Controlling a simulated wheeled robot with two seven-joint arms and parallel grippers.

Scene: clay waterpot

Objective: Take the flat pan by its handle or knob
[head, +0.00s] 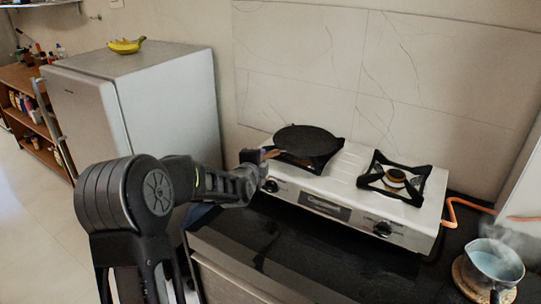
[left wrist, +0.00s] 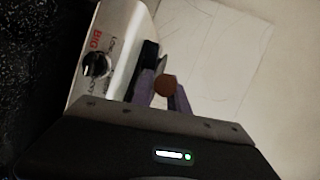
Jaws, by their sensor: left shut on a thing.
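The flat pan (head: 307,141) is black and round and lies on the left burner of the white gas stove (head: 330,205). Its handle (head: 270,154) points left toward my left gripper (head: 258,157). In the left wrist view, the round brown end of the handle (left wrist: 166,85) sits between the two purple fingers of my left gripper (left wrist: 163,92), which is shut on it. The rest of the pan is mostly hidden in that view. My right gripper is not in view.
The right burner (head: 395,180) is empty. A steaming pot (head: 493,262) stands on a round wooden board at the right. A grey fridge (head: 150,95) with bananas (head: 126,45) on top stands left. Dark counter (head: 290,245) in front of the stove is clear.

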